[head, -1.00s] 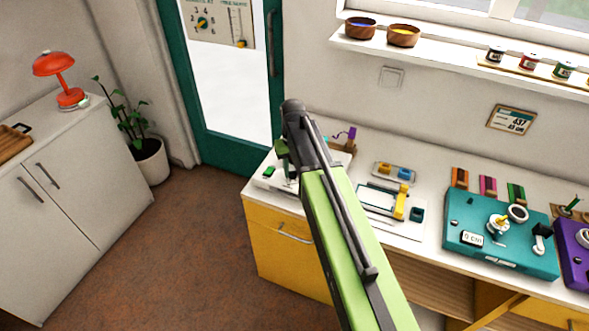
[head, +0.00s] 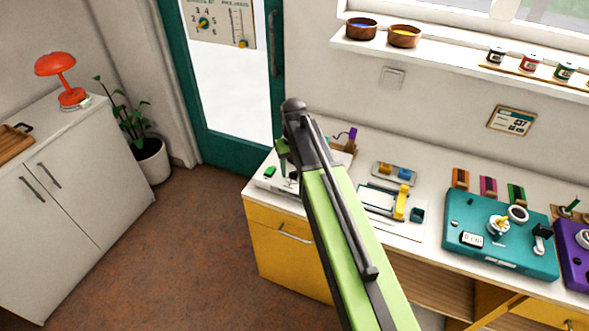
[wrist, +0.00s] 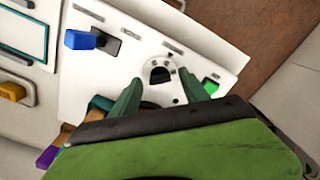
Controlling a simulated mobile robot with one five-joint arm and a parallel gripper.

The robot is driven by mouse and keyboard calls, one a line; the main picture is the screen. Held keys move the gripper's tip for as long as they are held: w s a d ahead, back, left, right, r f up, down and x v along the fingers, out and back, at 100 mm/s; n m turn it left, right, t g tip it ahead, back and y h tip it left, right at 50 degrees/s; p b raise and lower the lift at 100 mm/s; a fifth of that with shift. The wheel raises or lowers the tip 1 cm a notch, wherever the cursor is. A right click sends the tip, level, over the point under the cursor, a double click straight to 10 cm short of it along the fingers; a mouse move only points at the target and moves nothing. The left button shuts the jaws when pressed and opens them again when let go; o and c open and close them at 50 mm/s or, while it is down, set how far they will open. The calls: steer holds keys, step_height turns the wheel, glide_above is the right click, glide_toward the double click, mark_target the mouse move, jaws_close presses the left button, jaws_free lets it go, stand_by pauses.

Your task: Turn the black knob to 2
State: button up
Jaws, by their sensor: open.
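In the head view my arm hides the knob and much of the white panel (head: 268,183), which lies at the left end of the counter.
On the panel are a blue-handled switch (wrist: 80,40) and, close to the right finger, a green button (wrist: 210,87). A teal box (head: 480,250) with controls stands farther right on the counter. A poster (head: 222,22) with a numbered dial hangs on the door.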

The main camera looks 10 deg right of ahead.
step_height(320, 180, up, 17)
steer(key=p, duration=1.6)
steer(key=b, duration=0.5)
glide_above(295, 184)
step_height(295, 184, down, 6)
steer(key=r, duration=0.1)
steer(key=s+f+b, duration=0.3)
steer(key=s+f, duration=0.1)
steer(key=s, duration=0.7)
steer(key=shift+s+m+b, duration=0.3)
steer(key=shift+s+m, duration=0.1)
steer(key=shift+d, duration=0.1)
steer(key=shift+c, duration=0.2)
